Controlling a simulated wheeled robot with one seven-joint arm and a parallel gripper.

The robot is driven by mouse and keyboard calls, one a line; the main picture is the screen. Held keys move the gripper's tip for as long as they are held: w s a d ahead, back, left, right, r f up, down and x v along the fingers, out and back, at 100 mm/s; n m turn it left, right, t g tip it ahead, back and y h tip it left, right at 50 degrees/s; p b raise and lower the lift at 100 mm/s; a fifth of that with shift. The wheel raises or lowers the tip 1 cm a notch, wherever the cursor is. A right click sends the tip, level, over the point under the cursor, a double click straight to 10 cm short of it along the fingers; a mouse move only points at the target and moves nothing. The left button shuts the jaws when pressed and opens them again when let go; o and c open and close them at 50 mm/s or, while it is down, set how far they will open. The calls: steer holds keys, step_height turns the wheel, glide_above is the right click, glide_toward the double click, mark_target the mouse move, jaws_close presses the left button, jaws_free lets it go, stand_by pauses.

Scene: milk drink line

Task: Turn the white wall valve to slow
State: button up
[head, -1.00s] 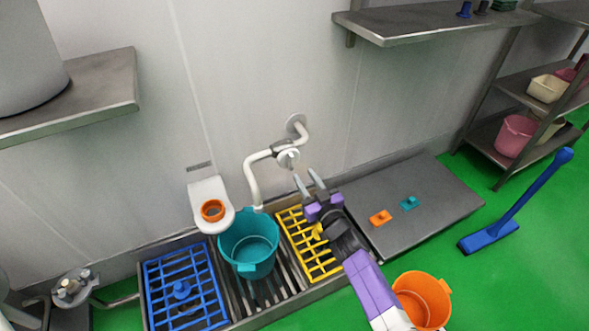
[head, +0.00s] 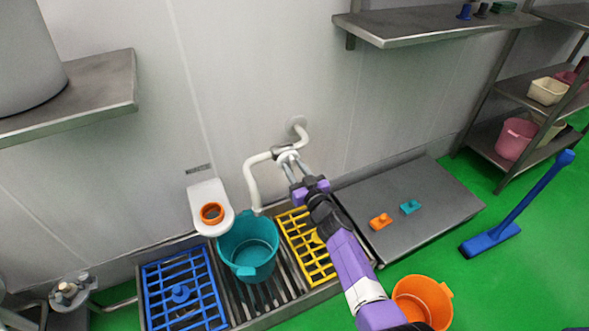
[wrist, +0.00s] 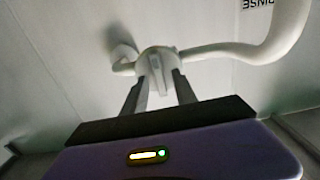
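The white wall valve (head: 284,153) sits on a bent white pipe (head: 252,180) that comes out of the wall above the teal bucket (head: 248,262). In the wrist view the valve's round body and its narrow handle (wrist: 157,74) are straight ahead. My gripper (head: 293,168) is at the valve from the front and below. In the wrist view its two grey fingers (wrist: 158,92) are spread apart, one on each side of the handle, with space between them. I cannot tell whether either finger touches the valve. No slow marking is readable.
Blue (head: 184,292) and yellow (head: 306,250) grates flank the bucket. A grey platform (head: 440,220) carries small orange and teal pieces. An orange bucket (head: 424,298) stands on the floor.

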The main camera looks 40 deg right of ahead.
jaws_close()
steer(key=shift+n, duration=0.4)
steer(key=shift+a+f+n+b, duration=0.15)
steer(key=shift+n+b, duration=0.4)
steer(key=shift+n, duration=1.95)
jaws_free()
